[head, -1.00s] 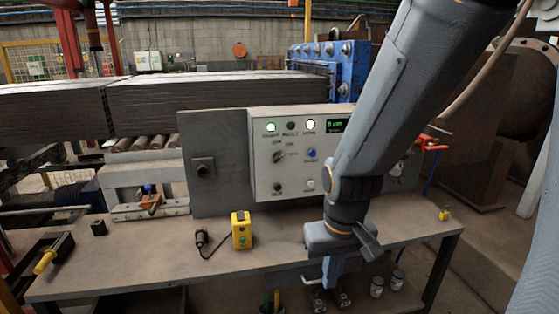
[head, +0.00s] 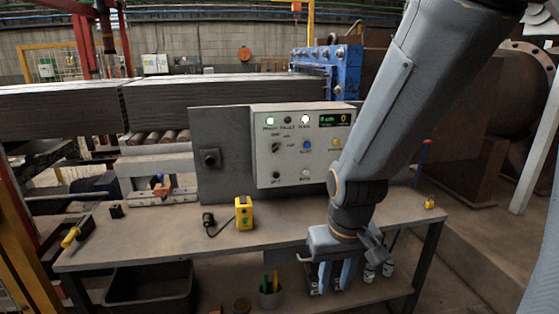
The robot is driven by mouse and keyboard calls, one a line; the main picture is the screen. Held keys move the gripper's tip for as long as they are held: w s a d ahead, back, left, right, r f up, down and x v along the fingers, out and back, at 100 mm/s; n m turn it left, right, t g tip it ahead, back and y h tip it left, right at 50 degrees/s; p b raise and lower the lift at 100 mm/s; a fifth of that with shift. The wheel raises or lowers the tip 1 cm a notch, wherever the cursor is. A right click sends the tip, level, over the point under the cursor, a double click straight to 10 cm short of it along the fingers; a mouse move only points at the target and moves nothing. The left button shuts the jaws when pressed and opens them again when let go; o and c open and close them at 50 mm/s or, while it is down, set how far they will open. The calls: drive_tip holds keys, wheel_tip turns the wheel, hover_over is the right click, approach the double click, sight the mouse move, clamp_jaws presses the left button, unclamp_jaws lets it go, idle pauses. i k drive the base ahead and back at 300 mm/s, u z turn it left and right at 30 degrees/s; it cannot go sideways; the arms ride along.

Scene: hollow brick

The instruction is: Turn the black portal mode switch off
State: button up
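The white control panel (head: 262,165) stands at the back of the bench. A small black rotary switch (head: 276,147) sits on its upper left, with small labels around it too blurred to read. Its pointer direction is too small to tell. My gripper (head: 335,281) points down at the bench's front edge, low and right of the switch, well apart from the panel. Its two fingers show a gap between them, with nothing visibly held. My forearm covers the space right of the panel.
The bench (head: 160,240) holds a yellow button box (head: 244,213) with a black cable, and a yellow-handled tool (head: 70,237) at left. Jars and a pen cup (head: 271,296) stand on the lower shelf. The bench top before the panel is mostly clear.

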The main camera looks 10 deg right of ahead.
sight(275, 147)
drive_tip(key=u, duration=0.25)
drive_tip(key=i, duration=0.45)
drive_tip(key=z, duration=1.25)
